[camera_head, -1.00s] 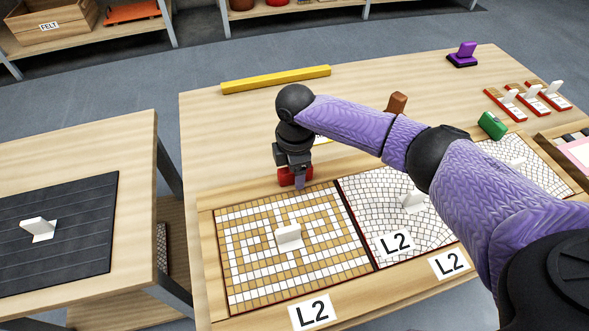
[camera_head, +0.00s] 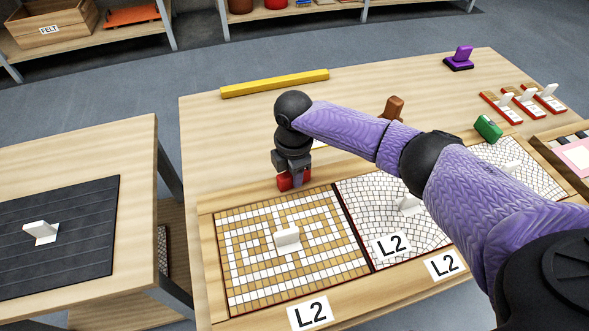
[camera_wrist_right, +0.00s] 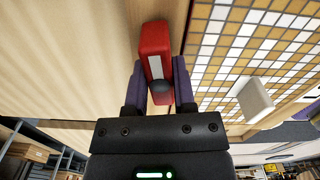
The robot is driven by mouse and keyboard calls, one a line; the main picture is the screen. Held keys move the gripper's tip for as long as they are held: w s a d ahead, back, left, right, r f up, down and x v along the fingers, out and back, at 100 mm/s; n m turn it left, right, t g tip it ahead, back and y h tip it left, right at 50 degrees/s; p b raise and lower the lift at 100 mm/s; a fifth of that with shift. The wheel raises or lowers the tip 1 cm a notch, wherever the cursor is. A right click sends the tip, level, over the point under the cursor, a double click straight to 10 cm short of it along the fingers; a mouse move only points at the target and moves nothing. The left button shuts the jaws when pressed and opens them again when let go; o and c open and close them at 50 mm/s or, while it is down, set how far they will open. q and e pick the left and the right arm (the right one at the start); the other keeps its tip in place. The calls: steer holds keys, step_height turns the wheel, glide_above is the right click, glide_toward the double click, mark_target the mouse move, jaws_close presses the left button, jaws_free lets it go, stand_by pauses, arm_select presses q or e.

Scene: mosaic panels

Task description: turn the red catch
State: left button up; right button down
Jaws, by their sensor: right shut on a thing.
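The red catch (camera_head: 284,181) sits at the back edge of the tan-and-white mosaic panel, on the wooden frame. My right gripper (camera_head: 293,178) comes down on it from above and hides part of it. In the right wrist view, the red catch (camera_wrist_right: 155,40), with a white stripe on its face, lies between the two purple fingers of my right gripper (camera_wrist_right: 160,82), which is shut on it. My left gripper is not in view.
The tan-and-white panel (camera_head: 245,215) has a white upright handle (camera_head: 287,238). A white panel (camera_head: 365,195) lies beside it. A yellow bar (camera_head: 275,83), a brown block (camera_head: 394,107) and a green block (camera_head: 488,128) lie further back. A side table (camera_head: 135,150) stands left.

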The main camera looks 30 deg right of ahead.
steer(key=n+p, duration=0.1)
steer(key=n, duration=0.2)
steer(key=shift+n, duration=0.3)
steer(key=n, duration=0.3)
steer(key=shift+n+p, duration=0.3)
steer(key=shift+p, duration=0.05)
steer(key=n, duration=0.4)
steer(key=shift+n, duration=2.5)
steer(key=shift+c, duration=2.2)
jaws_free()
